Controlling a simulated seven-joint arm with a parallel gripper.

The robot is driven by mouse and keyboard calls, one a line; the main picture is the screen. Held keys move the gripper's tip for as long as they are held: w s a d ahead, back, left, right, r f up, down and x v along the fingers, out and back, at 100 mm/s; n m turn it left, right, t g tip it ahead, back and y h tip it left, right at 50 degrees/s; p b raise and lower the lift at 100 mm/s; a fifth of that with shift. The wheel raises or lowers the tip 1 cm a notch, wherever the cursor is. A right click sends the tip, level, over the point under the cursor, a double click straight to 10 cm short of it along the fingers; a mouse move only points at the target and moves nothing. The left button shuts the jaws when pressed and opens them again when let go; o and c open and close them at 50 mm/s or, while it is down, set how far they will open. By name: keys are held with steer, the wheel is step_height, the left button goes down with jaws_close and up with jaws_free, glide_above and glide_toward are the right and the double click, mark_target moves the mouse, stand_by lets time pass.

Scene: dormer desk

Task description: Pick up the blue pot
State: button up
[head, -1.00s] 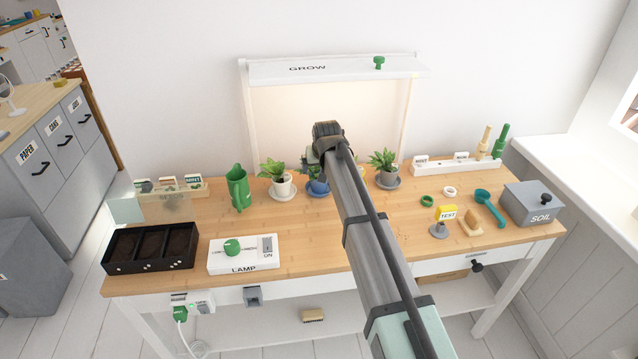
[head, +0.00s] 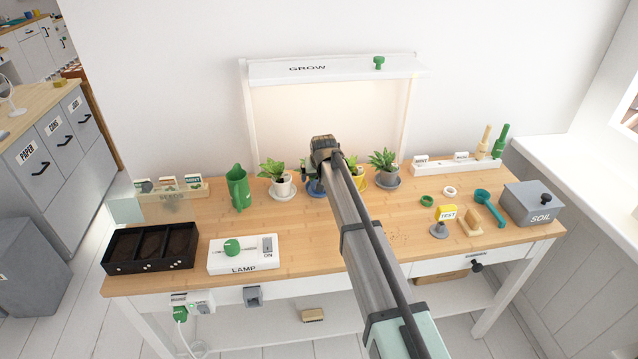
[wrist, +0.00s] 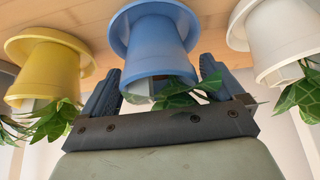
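The blue pot (wrist: 160,45) fills the upper middle of the wrist view, which shows the plants upside down. It stands on a blue saucer (wrist: 118,35) and holds a leafy green plant (wrist: 185,97). My gripper (wrist: 161,68) is open, with one finger on each side of the pot in the picture. I cannot tell whether either finger touches it. In the head view my gripper (head: 325,148) is over the back of the desk, and my arm hides most of the blue pot (head: 313,187).
A yellow pot (wrist: 48,65) and a white pot (wrist: 280,40) stand close on either side. In the head view a grey pot (head: 387,178) is farther right and a green watering jug (head: 238,188) left. The grow-lamp shelf (head: 335,68) hangs behind the pots.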

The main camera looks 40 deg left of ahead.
steer(key=c, duration=1.1)
